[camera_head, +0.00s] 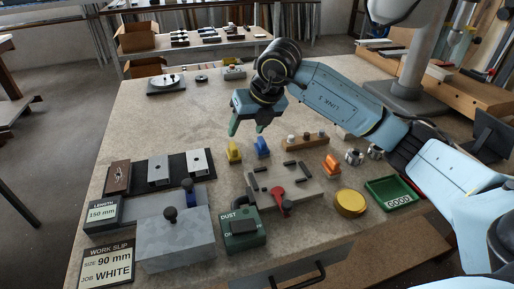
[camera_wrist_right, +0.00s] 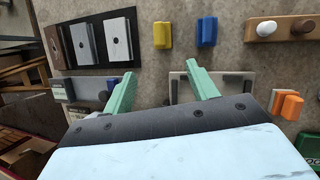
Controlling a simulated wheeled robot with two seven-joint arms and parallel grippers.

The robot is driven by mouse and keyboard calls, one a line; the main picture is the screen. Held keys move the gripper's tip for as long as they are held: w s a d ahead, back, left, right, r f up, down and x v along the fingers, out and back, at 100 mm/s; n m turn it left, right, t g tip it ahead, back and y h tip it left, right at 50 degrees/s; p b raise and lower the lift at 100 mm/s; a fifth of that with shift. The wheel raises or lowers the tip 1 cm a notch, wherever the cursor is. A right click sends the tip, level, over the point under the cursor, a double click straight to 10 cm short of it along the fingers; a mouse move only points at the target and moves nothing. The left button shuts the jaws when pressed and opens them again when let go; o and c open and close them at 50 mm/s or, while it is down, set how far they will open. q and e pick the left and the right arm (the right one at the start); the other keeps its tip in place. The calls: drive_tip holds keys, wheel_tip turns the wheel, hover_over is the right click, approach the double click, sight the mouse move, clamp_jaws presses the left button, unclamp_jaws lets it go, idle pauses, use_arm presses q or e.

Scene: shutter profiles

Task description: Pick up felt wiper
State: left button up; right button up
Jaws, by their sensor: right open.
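No piece is labelled as the felt wiper. An orange block (camera_head: 332,165) stands on the bench right of the pale fixture plate; in the right wrist view it (camera_wrist_right: 290,106) has a white part along its side, and it may be the wiper. A yellow block (camera_head: 234,152) and a blue block (camera_head: 262,147) stand behind the plate; both also show in the wrist view, yellow (camera_wrist_right: 162,36) and blue (camera_wrist_right: 207,33). My right gripper (camera_head: 246,130) is open and empty, above the bench near the yellow and blue blocks, left of the orange one. My left gripper is out of view.
The pale fixture plate (camera_head: 300,190) has a red lever (camera_head: 281,202). A green tray (camera_head: 390,194), yellow round tin (camera_head: 350,203), grey metal box (camera_head: 172,242) and green dust box (camera_head: 241,230) stand nearby. A wooden rack (camera_head: 307,142) holds knobs.

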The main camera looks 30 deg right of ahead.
sight(263, 142)
drive_tip(key=d+m+h, duration=0.2)
drive_tip(key=d+h, duration=0.1)
drive_tip(key=d, duration=0.3)
drive_tip(key=x, duration=0.3)
drive_tip(key=b+x, duration=0.1)
drive_tip(key=x, duration=0.2)
drive_tip(key=shift+w+a+f, duration=0.1)
drive_tip(key=shift+w, duration=0.35)
drive_tip(key=shift+w+f, duration=0.15)
drive_tip(key=shift+f, duration=0.2)
wheel_tip(263, 142, down, 4)
drive_tip(key=shift+w+f+b, duration=0.15)
drive_tip(key=shift+w+b, duration=0.05)
drive_tip(key=shift+b, duration=0.3)
drive_tip(key=shift+w+d+f+n, duration=0.25)
drive_tip(key=shift+f+n, duration=0.05)
drive_tip(key=shift+f, duration=0.1)
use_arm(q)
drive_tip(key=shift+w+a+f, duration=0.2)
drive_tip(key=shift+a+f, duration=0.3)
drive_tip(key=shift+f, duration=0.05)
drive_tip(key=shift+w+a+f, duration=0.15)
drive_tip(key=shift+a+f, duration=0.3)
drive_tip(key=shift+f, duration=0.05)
use_arm(e)
drive_tip(key=shift+r, duration=0.1)
drive_tip(key=c, duration=1.1)
